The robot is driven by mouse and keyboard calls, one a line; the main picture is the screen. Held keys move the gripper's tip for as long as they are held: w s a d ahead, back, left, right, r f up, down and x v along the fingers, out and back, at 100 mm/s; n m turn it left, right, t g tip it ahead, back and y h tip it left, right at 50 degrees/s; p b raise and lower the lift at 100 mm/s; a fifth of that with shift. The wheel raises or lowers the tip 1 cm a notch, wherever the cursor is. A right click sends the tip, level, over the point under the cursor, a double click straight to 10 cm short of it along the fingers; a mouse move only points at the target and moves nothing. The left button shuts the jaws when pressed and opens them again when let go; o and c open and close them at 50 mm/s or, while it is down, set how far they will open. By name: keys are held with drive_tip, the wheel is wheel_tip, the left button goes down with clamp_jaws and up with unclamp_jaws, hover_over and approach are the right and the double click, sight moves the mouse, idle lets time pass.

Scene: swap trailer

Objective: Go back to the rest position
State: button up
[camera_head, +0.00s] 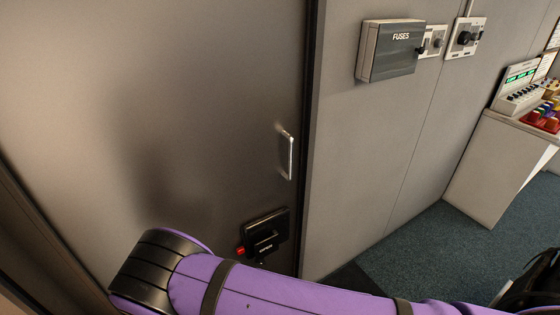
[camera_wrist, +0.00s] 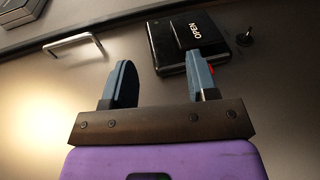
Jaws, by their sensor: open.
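My gripper (camera_wrist: 160,88) is open in the wrist view, with its two blue-grey fingers apart and nothing between them. It points at a grey door (camera_head: 150,100). A black latch box (camera_wrist: 205,40) marked "OPEN" is on the door just beyond the right finger, which overlaps it in the picture; I cannot tell if they touch. In the head view the latch box (camera_head: 265,232) shows low on the door with a red part at its left. A metal handle (camera_head: 287,155) is above it; the handle also shows in the wrist view (camera_wrist: 75,45). In the head view my gripper is not visible.
A grey box marked "FUSES" (camera_head: 390,50) and switches (camera_head: 465,37) are on the wall right of the door. A light counter (camera_head: 500,160) with a control panel (camera_head: 520,95) stands at the far right. My purple arm crosses the bottom.

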drive_tip(key=w+d+r+m+g+y, duration=0.1)
drive_tip(key=w+d+r+m+g, duration=0.25)
drive_tip(key=r, duration=0.65)
drive_tip(key=w+d+r+g+y, duration=0.1)
drive_tip(key=w+d+r+g, duration=0.25)
drive_tip(key=d+r, duration=0.45)
drive_tip(key=w+d+r+m+g+y, duration=0.15)
drive_tip(key=w+r, duration=0.25)
drive_tip(key=r, duration=0.7)
drive_tip(key=d+r+g+y, duration=0.2)
drive_tip(key=d+r, duration=0.7)
drive_tip(key=r, duration=0.1)
drive_tip(key=s+d+r+m+y, duration=0.1)
drive_tip(key=s+d+r+y, duration=0.1)
drive_tip(key=s+d+r, duration=0.4)
drive_tip(key=s+d+r+m+y, duration=0.15)
drive_tip(key=s+d+r, duration=0.25)
drive_tip(key=d+r, duration=0.4)
drive_tip(key=s+d+r+t+y, duration=0.1)
drive_tip(key=s+d, duration=0.3)
drive_tip(key=s, duration=0.4)
drive_tip(key=s+d+r+m+t+y, duration=0.1)
drive_tip(key=s+d+t, duration=0.3)
drive_tip(key=s, duration=0.4)
drive_tip(key=shift+s+d+r+y, duration=0.2)
drive_tip(key=shift+d+r+y, duration=0.25)
drive_tip(key=shift+r+y, duration=0.15)
